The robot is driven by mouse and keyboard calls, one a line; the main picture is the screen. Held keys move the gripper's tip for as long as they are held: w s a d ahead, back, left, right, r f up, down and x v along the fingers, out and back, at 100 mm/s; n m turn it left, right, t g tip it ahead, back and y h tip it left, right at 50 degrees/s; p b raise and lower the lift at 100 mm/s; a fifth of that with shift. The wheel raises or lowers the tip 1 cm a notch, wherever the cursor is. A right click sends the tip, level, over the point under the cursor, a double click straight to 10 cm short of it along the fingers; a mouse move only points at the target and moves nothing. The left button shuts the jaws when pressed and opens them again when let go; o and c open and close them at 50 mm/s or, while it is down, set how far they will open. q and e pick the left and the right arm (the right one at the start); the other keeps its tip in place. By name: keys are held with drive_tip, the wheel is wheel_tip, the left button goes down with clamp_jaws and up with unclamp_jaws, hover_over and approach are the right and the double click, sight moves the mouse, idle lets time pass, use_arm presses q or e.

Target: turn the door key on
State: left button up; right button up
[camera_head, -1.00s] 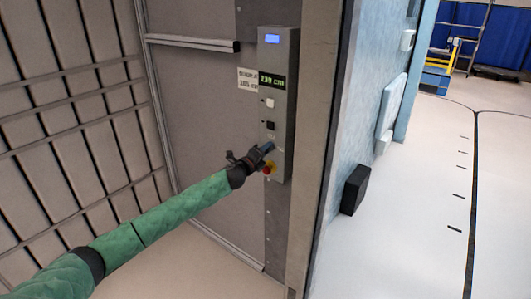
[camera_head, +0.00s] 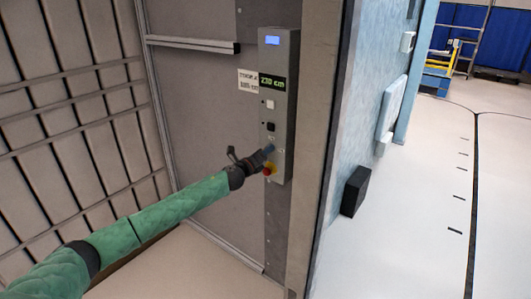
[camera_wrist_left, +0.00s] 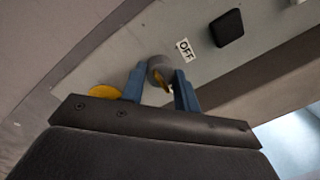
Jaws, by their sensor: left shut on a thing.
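The door key (camera_wrist_left: 160,75) shows in the left wrist view as a round grey switch with a yellowish part, standing out from the grey control panel. My left gripper (camera_head: 267,150) reaches the lower part of the panel (camera_head: 278,55) in the head view. In the left wrist view its two blue fingers (camera_wrist_left: 159,78) stand on either side of the key and are shut on it. A white "OFF" label (camera_wrist_left: 184,49) lies beside the key. The gripper hides the key in the head view. My right gripper is not in view.
A red button (camera_head: 267,171) on a yellow base sits just below the gripper. A black button (camera_head: 271,127) and a white button (camera_head: 270,104) are above it. A horizontal rail (camera_head: 190,43) crosses the wall on the left. Open floor lies at right.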

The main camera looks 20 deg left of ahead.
use_arm(q)
drive_tip(key=shift+f, duration=0.1)
drive_tip(key=o, duration=1)
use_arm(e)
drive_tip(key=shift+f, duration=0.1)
use_arm(q)
drive_tip(key=shift+b+v, duration=1.4)
drive_tip(key=shift+v, duration=2.5)
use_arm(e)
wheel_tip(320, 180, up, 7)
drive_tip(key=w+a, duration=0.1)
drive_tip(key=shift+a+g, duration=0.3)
